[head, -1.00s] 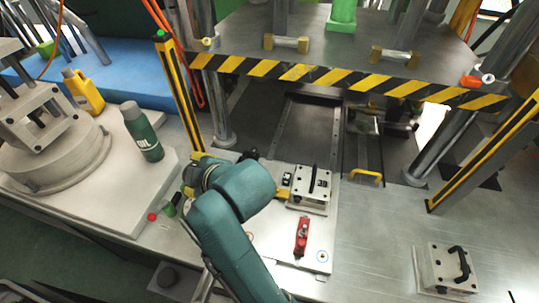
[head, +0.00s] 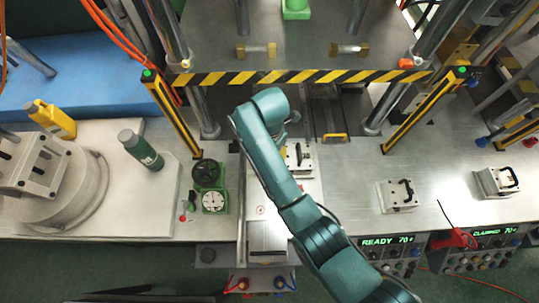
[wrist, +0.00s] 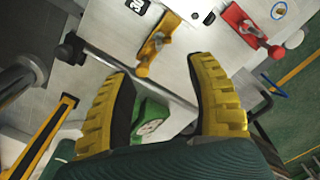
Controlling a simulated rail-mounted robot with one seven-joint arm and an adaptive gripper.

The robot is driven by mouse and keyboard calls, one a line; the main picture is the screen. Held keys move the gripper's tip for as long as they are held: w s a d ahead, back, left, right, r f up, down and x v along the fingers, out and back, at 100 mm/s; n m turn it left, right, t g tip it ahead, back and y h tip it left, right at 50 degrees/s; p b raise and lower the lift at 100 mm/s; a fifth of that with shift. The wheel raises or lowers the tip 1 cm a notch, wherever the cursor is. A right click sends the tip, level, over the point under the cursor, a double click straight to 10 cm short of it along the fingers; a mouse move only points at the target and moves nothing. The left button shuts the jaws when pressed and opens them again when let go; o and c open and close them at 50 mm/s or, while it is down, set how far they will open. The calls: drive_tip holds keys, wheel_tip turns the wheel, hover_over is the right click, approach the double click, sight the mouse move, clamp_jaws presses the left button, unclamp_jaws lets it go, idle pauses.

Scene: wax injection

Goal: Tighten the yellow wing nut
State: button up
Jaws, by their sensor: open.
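A yellow wing-shaped piece (wrist: 155,44), seemingly the yellow wing nut, lies on the pale plate (wrist: 118,25) in the wrist view. It is just beyond my gripper (wrist: 158,70), close to the gap between the fingertips. The two yellow ribbed fingers are spread wide, with nothing held between them. Whether a fingertip touches the piece is unclear. In the head view my arm hides the yellow piece and most of my gripper. A similar red piece (wrist: 250,30) is on the same plate, to the right in the wrist view.
A white block with a black handle (head: 300,158) stands beside my arm. A green gauge (head: 212,201) and black handwheel (head: 206,173) are to its left. A striped press edge (head: 300,76) spans the back. Another handled block (head: 398,194) is right, with clear bench between.

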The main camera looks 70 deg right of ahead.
wheel_tip(320, 180, down, 11)
drive_tip(key=shift+r+b, duration=0.1)
drive_tip(key=shift+b, duration=0.3)
drive_tip(key=c, duration=0.9)
drive_tip(key=shift+c, duration=0.2)
drive_tip(key=shift+r+m, duration=0.1)
drive_tip(key=shift+m, duration=0.2)
